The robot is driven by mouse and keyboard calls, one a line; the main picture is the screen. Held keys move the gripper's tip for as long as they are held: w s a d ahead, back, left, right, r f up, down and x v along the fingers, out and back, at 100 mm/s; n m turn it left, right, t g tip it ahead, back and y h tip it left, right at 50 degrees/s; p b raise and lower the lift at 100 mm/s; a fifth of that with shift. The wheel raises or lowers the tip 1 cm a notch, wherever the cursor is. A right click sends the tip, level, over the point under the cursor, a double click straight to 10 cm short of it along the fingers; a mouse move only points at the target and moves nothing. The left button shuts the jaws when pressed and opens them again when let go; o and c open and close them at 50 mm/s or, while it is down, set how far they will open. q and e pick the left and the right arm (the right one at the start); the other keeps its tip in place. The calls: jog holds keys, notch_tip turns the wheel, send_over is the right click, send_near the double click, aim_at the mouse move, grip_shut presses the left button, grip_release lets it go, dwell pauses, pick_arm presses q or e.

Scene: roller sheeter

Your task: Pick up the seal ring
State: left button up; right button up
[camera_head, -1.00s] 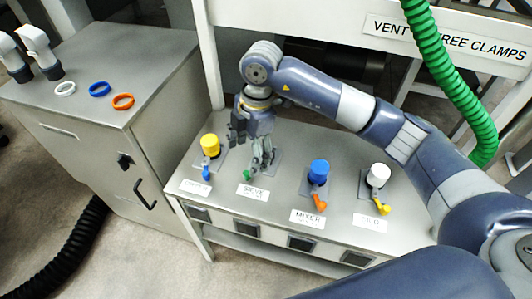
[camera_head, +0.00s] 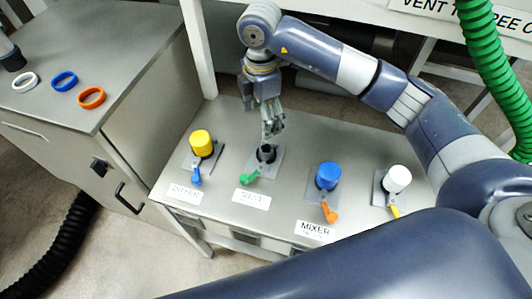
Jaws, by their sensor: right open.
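Three seal rings lie flat in a row on the cabinet top at the left: a white ring (camera_head: 25,82), a blue ring (camera_head: 64,81) and an orange ring (camera_head: 91,97). My right gripper (camera_head: 271,134) is open, fingers pointing down, just above the black post (camera_head: 266,152) of the station with the green lever (camera_head: 249,175). I see no ring in its fingers. It is well to the right of the rings. My left gripper is not in view.
The bench (camera_head: 310,132) also carries stations with a yellow cap (camera_head: 201,143), a blue cap (camera_head: 329,176) and a white cap (camera_head: 397,178). A green hose (camera_head: 500,75) hangs at the right. The grey cabinet top (camera_head: 120,50) is clear behind the rings.

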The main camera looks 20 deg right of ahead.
jog(key=b, duration=0.4)
send_near(264, 149)
jog(key=shift+w+a, duration=0.1)
jog(key=shift+a, duration=0.1)
jog(key=shift+f, duration=0.5)
notch_tip(264, 149, down, 4)
jog(key=shift+r+p, duration=0.2)
jog(key=shift+p, duration=0.35)
jog(key=f, duration=0.2)
jog(key=f+p, duration=0.1)
jog(key=f, duration=0.2)
jog(key=shift+s+d+f+p, duration=0.2)
jog(key=shift+d+f+p, duration=0.05)
jog(key=shift+f+p, duration=0.1)
jog(key=shift+f, duration=0.25)
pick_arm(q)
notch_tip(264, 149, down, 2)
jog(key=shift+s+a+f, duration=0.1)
pick_arm(e)
jog(key=c, duration=1)
